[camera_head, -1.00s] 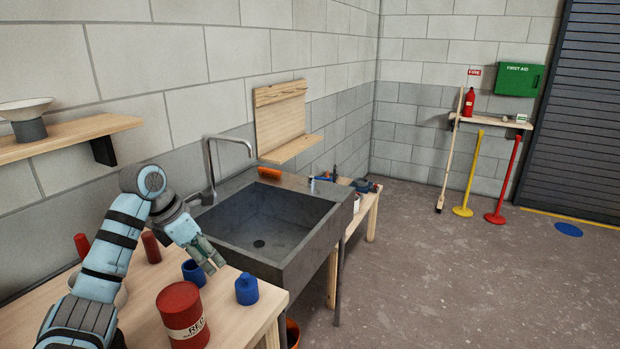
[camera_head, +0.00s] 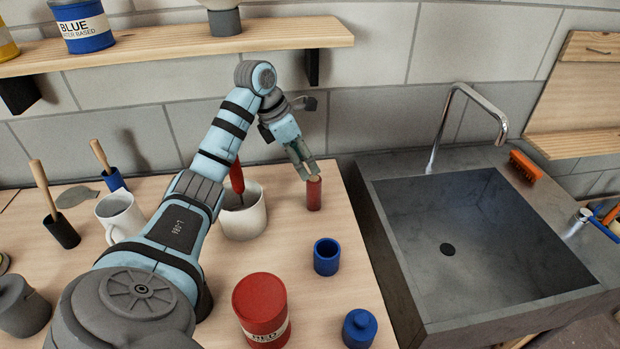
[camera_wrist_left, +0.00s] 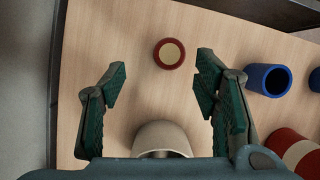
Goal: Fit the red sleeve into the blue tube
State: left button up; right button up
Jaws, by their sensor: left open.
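In the left wrist view the red sleeve (camera_wrist_left: 169,54) shows from above as a red ring with a tan centre. The blue tube (camera_head: 327,258) stands upright and open-topped, nearer me; it also shows in the left wrist view (camera_wrist_left: 268,79). My left gripper (camera_head: 305,172) is open and empty, just above and behind the sleeve in the head view. In the left wrist view the sleeve lies beyond the fingertips (camera_wrist_left: 162,75). My right gripper is out of view.
A white pot (camera_head: 243,218) stands left of the sleeve, close to my left arm. A sink (camera_head: 480,235) borders the table on the right. A shelf (camera_head: 180,55) hangs above.

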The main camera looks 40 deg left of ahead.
aim_at(319, 194)
pick_arm(q)
jog(key=f, duration=0.2)
jog(key=d+f, duration=0.1)
jog(key=f, duration=0.2)
jog(key=shift+d+f, duration=0.15)
jog(key=x, duration=0.7)
jog(key=shift+w+d, duration=0.1)
jog(key=shift+w, duration=0.3)
jog(key=shift+s, duration=0.1)
jog(key=shift+c, duration=0.6)
jog(key=c, duration=1.1)
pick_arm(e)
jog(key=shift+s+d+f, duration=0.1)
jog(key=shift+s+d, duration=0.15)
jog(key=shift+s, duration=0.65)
